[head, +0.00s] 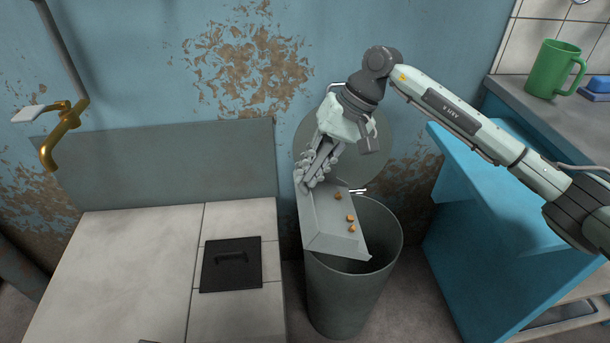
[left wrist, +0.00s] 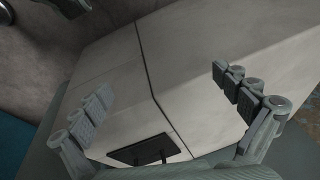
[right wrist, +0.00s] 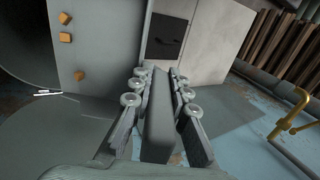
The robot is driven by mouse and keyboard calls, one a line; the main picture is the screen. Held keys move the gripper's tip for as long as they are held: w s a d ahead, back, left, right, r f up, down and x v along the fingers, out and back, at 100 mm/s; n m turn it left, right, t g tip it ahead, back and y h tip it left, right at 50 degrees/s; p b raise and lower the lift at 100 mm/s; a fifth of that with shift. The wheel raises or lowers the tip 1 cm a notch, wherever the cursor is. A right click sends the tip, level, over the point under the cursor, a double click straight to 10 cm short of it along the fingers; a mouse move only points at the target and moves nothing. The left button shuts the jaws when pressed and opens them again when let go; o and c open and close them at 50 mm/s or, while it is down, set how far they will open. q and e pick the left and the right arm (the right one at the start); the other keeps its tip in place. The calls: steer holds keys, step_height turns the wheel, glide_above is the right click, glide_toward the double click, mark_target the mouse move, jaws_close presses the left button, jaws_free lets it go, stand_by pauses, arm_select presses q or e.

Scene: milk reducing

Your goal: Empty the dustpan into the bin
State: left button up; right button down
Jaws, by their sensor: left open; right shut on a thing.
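The grey dustpan (head: 325,222) is tilted over the mouth of the grey bin (head: 350,290) in the head view. Several small orange-brown crumbs (head: 350,218) lie on its pan. My right gripper (head: 312,178) is shut on the dustpan's handle, which also shows between the fingers in the right wrist view (right wrist: 158,115). The dustpan (right wrist: 90,50) with crumbs (right wrist: 66,38) is at the upper left there. The round bin lid stands up against the wall behind. My left gripper (left wrist: 165,105) is open and empty above a pale tiled surface; it is not in the head view.
A pale tiled block (head: 120,260) with a black hatch (head: 231,265) stands left of the bin. A blue cabinet (head: 490,220) stands close on the right, with a green mug (head: 553,69) on the counter above. A brass tap (head: 62,135) is at the far left.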

steer(key=shift+d+r+y+b, duration=0.25)
steer(key=shift+d+y+b, duration=0.05)
steer(key=shift+d+b, duration=0.2)
steer(key=shift+d+r+y+b, duration=0.25)
steer(key=shift+d+y+b, duration=0.05)
steer(key=shift+d+b, duration=0.2)
arm_select(q)
step_height(320, 180, up, 9)
steer(key=t+b, duration=0.1)
steer(key=shift+s+d+f+b, duration=0.15)
steer(key=shift+s+d+b, duration=0.05)
steer(key=shift+s+b, duration=0.2)
arm_select(e)
steer(key=shift+w+d+r+y, duration=0.1)
steer(key=shift+d+r+y, duration=0.25)
steer(key=shift+d+y, duration=0.25)
arm_select(q)
steer(key=shift+s, duration=0.1)
arm_select(e)
steer(key=shift+d, duration=0.1)
